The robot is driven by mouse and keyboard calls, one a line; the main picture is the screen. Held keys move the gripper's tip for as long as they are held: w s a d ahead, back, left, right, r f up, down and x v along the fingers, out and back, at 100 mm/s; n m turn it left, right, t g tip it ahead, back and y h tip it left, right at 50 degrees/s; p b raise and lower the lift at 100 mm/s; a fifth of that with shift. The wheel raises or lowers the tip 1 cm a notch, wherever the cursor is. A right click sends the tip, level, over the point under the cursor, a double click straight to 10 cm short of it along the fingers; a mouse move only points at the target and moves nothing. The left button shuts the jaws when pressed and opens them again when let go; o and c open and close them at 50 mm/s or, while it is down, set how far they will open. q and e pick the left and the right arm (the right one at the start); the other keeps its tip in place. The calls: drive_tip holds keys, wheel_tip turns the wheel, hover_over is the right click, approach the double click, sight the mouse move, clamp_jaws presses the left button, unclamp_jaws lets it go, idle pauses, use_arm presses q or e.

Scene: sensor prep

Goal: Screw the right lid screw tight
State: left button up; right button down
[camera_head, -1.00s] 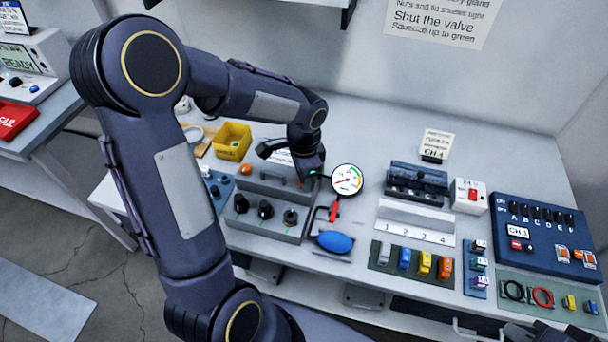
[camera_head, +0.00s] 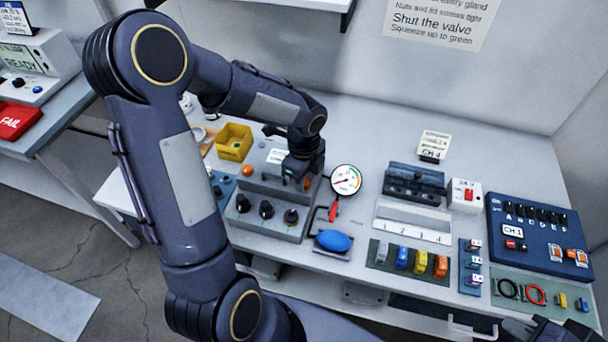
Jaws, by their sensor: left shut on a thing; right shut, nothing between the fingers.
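The grey sensor box (camera_head: 262,221) stands on the left part of the bench, with black knobs along its front. Its raised grey lid (camera_head: 258,187) is partly covered by my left arm. My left gripper (camera_head: 299,182) points down at the right end of the lid. It is shut on the right lid screw, as far as its place shows; the fingers and arm hide the screw itself. My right gripper (camera_head: 545,332) is only partly in view at the bottom right corner, shut and empty, away from the box.
A round gauge (camera_head: 346,180), red-handled valve (camera_head: 333,211) and blue bulb (camera_head: 333,241) stand close to the box's right. Several connectors and a blue panel (camera_head: 530,210) fill the right side.

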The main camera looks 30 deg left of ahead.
use_arm(q)
drive_tip(key=shift+m, duration=0.6)
drive_tip(key=o, duration=1)
wheel_tip(320, 180, up, 8)
drive_tip(key=shift+f, duration=0.1)
idle(0.3)
drive_tip(key=s+d+r+n+t+h, duration=0.2)
drive_tip(key=s+r+n, duration=0.1)
drive_tip(key=s+n, duration=0.5)
drive_tip(key=s+d+r+n+t+h, duration=0.1)
drive_tip(key=s+d+r+n+t, duration=0.1)
drive_tip(key=s+n, duration=0.7)
drive_tip(key=r+n+t, duration=0.1)
drive_tip(key=n, duration=0.3)
drive_tip(key=shift+s+d+r+n+t+h, duration=0.15)
drive_tip(key=shift+r+n+t+h, duration=0.15)
drive_tip(key=shift+h, duration=0.1)
